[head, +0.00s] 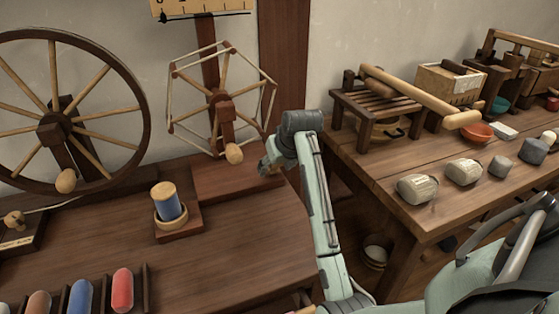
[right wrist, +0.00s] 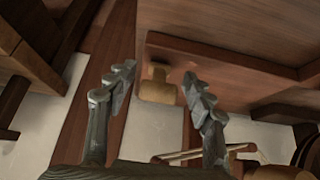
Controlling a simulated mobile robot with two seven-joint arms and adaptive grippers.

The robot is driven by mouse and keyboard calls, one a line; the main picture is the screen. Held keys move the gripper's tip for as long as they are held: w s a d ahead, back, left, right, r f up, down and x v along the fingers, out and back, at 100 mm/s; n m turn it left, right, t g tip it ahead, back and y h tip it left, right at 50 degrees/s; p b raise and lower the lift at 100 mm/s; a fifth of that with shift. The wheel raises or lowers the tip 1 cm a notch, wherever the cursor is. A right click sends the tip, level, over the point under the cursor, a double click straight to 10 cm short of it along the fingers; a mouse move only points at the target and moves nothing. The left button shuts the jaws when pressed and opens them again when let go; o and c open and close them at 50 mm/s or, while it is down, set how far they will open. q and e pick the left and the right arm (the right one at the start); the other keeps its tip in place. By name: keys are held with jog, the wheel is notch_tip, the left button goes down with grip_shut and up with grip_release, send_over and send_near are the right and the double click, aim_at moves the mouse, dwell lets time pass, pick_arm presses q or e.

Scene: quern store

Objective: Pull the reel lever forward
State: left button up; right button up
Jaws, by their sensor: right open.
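The reel (head: 222,100), a six-sided wooden frame on a post, stands at the back of the left table, with a round crank knob (head: 234,154) in front. My right gripper (head: 268,166) is beside the right end of the reel's base (head: 225,182). In the right wrist view a short tan wooden knob (right wrist: 158,88), apparently the lever, sticks out from the reddish-brown base (right wrist: 225,62). It appears between the open fingers of my right gripper (right wrist: 160,92), with gaps on both sides. In the head view my gripper hides it. My left gripper is not in view.
A large spoked wheel (head: 57,125) stands left of the reel. A blue spool (head: 167,202) sits on a small wooden stand in front. The right table (head: 400,160) holds bowls, stones and a wooden rack. The left table's front middle is clear.

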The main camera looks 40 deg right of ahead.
jog(key=v, duration=1.1)
jog(key=shift+s+a+r, duration=0.1)
jog(key=shift+s, duration=0.05)
